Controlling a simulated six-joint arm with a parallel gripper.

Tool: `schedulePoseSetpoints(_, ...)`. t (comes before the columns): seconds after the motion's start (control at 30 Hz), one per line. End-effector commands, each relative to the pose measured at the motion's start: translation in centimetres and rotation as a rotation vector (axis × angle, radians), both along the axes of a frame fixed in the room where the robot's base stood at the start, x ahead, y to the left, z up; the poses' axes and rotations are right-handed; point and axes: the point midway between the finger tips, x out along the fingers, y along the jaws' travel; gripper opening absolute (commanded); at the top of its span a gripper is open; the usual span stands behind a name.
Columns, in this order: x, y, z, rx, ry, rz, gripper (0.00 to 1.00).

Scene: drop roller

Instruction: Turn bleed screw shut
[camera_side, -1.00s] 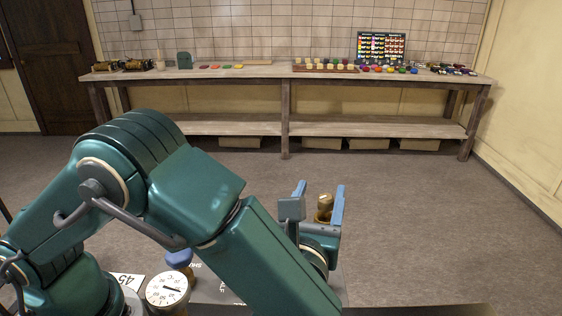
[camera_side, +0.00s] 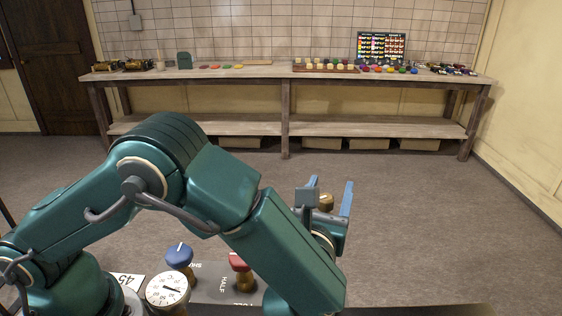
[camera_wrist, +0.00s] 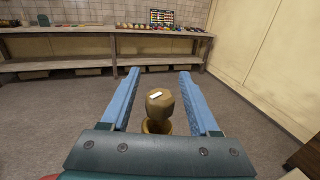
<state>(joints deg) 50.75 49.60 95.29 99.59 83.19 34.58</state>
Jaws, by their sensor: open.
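The bleed screw is a brass knob with a white mark on top (camera_wrist: 158,103). In the wrist view it stands between the two blue fingers of my gripper (camera_wrist: 158,95), with a visible gap on each side. In the side view the brass knob (camera_side: 326,202) also shows between the fingers of my gripper (camera_side: 330,196); its lower part is hidden behind the arm. My gripper is open and holds nothing.
A blue-topped knob (camera_side: 179,256), a red-topped knob (camera_side: 240,268) and a white dial gauge (camera_side: 167,289) stand at the front, by a grey plate with lettering (camera_side: 212,287). A long bench (camera_side: 230,72) with small items stands against the back wall.

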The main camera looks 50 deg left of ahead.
Motion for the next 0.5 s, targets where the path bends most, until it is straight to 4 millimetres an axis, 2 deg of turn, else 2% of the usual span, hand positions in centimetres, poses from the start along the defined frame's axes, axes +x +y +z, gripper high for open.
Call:
schedulePoseSetpoints(0.03,-0.01,0.0,0.0,0.0,0.0,0.0,0.5)
schedulePoseSetpoints(0.17,-0.02,0.0,0.0,0.0,0.0,0.0,0.01)
schedulePoseSetpoints(0.5,-0.02,-0.05,-0.02,0.0,0.001,-0.03,0.0)
